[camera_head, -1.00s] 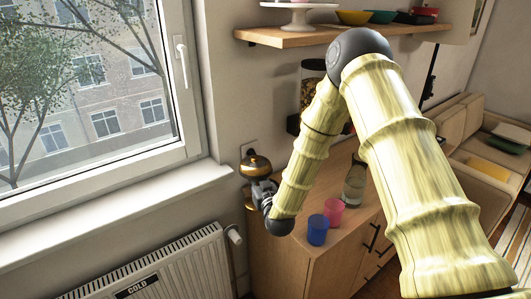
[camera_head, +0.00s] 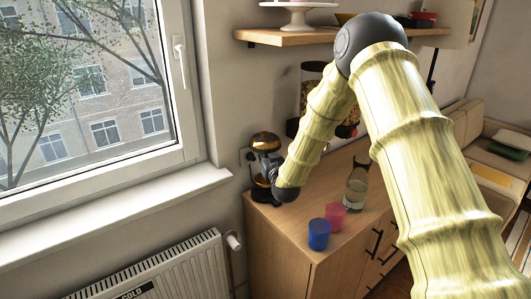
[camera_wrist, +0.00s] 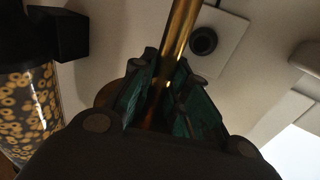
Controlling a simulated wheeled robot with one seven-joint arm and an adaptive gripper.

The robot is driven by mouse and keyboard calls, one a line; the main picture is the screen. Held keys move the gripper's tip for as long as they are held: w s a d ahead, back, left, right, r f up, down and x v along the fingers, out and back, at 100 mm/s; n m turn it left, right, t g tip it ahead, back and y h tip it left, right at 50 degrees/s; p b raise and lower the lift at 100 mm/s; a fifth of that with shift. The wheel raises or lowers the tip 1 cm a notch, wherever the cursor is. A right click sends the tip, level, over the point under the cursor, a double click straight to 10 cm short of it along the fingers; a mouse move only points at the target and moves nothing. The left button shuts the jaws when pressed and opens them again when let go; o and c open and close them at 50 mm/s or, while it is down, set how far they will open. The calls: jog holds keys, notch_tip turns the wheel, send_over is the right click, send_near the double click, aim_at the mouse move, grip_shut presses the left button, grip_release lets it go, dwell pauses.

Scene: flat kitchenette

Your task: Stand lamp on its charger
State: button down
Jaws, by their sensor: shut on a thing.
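The lamp (camera_head: 265,142) has a brassy dome top and stands roughly upright at the back left corner of the wooden cabinet. In the wrist view its brass stem (camera_wrist: 178,35) runs between the fingers. My gripper (camera_head: 262,172) is shut on this stem. A dark round base (camera_head: 262,194) shows low behind my gripper, at the cabinet top. I cannot tell whether it is the lamp's foot or the charger, nor whether the two touch, as my wrist hides part of it.
A blue cup (camera_head: 319,234), a pink cup (camera_head: 335,215) and a glass jug (camera_head: 356,188) stand on the cabinet (camera_head: 285,222) to the right. A cereal dispenser (camera_wrist: 28,105) is close left in the wrist view. A wall socket (camera_wrist: 204,40) is behind the lamp.

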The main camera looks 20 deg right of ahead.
jog(key=shift+f+b, duration=0.75)
jog(key=shift+f, duration=1.25)
jog(key=shift+s, duration=0.2)
jog(key=shift+f+b, duration=0.55)
jog(key=shift+b, duration=0.15)
dwell(0.6)
jog(key=c, duration=1.7)
grip_release()
jog(key=shift+o, duration=0.2)
jog(key=shift+f, duration=0.1)
jog(key=s, duration=1.1)
jog(key=shift+a, duration=0.1)
